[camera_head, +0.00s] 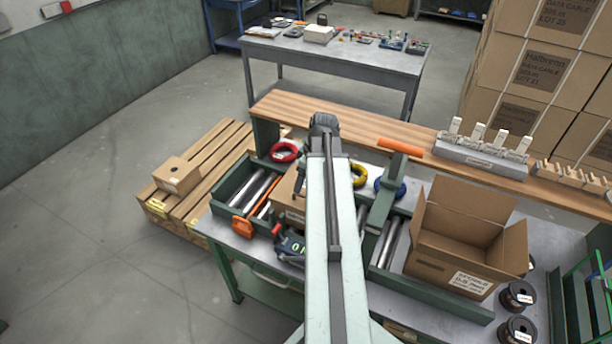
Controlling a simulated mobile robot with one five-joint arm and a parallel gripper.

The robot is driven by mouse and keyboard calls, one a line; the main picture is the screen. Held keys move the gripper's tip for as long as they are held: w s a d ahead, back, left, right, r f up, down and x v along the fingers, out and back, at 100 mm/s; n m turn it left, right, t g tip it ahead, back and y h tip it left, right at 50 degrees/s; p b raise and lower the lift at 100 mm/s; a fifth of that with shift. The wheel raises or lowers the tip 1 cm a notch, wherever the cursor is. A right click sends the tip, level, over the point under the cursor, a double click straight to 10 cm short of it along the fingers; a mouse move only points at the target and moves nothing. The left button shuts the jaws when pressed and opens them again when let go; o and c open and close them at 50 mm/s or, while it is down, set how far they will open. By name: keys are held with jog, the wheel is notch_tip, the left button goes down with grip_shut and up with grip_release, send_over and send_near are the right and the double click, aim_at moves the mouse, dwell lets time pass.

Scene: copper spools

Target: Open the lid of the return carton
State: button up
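A large brown carton (440,272) stands on the right of the workbench. Its top is open, with flaps standing up at the back and sides, and a white label with print too small to read surely is on its front. Another brown carton (288,203) sits on the rollers at the left, partly hidden behind my arm; its top and lid are mostly covered. I cannot tell from the labels which is the return carton. My arm reaches up the middle of the picture. Its dark end, my gripper (324,123), is over the wooden shelf, and its fingers cannot be made out.
The workbench (475,312) holds green-framed rollers, a red coil (285,152), a yellow coil (359,174), a blue coil (389,187) and black spools (517,295). A small box (177,176) lies on a pallet (212,160) at left. Stacked cartons (545,70) stand at right.

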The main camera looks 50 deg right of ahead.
aim_at(305, 196)
jog(key=shift+s+d+f+b+x, duration=0.1)
jog(key=shift+s+b+x, duration=0.25)
jog(key=shift+b+x, duration=1.2)
jog(key=shift+s+d+f+b+x, duration=0.1)
jog(key=shift+s+b+x, duration=0.25)
jog(key=shift+b+x, duration=1.2)
jog(key=shift+s+d+f+b+x, duration=0.1)
jog(key=shift+s+b+x, duration=0.25)
jog(key=shift+b+x, duration=1.15)
jog(key=shift+r, duration=0.1)
